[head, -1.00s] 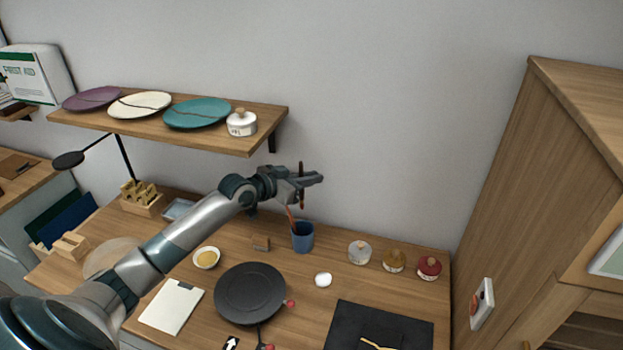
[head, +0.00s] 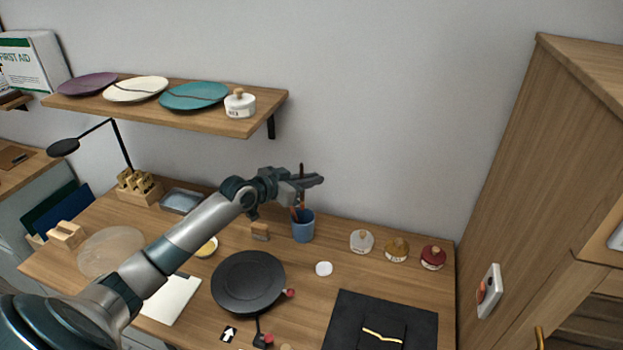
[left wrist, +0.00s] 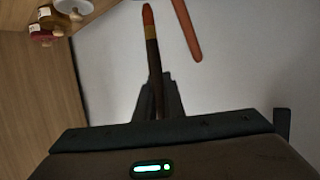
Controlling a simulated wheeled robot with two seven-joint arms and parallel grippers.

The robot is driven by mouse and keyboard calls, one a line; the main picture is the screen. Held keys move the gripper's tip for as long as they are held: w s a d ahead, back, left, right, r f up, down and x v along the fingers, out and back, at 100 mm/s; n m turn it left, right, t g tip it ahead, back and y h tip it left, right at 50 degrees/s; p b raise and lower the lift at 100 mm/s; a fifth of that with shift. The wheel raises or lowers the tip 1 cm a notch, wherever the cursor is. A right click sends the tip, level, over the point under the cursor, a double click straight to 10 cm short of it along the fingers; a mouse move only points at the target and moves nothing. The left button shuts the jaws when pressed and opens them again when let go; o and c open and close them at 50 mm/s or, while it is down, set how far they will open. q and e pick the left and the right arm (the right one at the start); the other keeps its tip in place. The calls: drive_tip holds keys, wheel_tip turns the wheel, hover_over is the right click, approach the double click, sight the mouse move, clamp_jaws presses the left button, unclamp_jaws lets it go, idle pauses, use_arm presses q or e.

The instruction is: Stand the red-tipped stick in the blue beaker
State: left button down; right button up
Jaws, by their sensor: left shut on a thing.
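My left gripper (head: 308,182) is shut on a dark stick (head: 302,171), held roughly upright above the blue beaker (head: 303,230). The left wrist view shows this stick (left wrist: 152,55) with a gold band and an orange-red tip at the end away from the jaws, toward the desk. In the head view its lower end shows close to the beaker's mouth; I cannot tell whether it is inside. A second, reddish-orange stick (head: 293,213) leans in the beaker; it also shows beside the held stick in the left wrist view (left wrist: 187,30). My right gripper is out of view.
A small wooden block (head: 260,232) stands left of the beaker. Three lidded jars (head: 396,251) stand to the right. A black round plate (head: 248,282) and a white round thing (head: 324,269) lie in front. A wall shelf (head: 200,117) with plates is at upper left.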

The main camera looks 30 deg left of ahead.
use_arm(q)
wheel_tip(320, 180, down, 7)
drive_tip(key=b, duration=0.5)
drive_tip(key=shift+f, duration=0.15)
idle(0.6)
drive_tip(key=c, duration=1.9)
unclamp_jaws()
drive_tip(key=shift+o, duration=0.7)
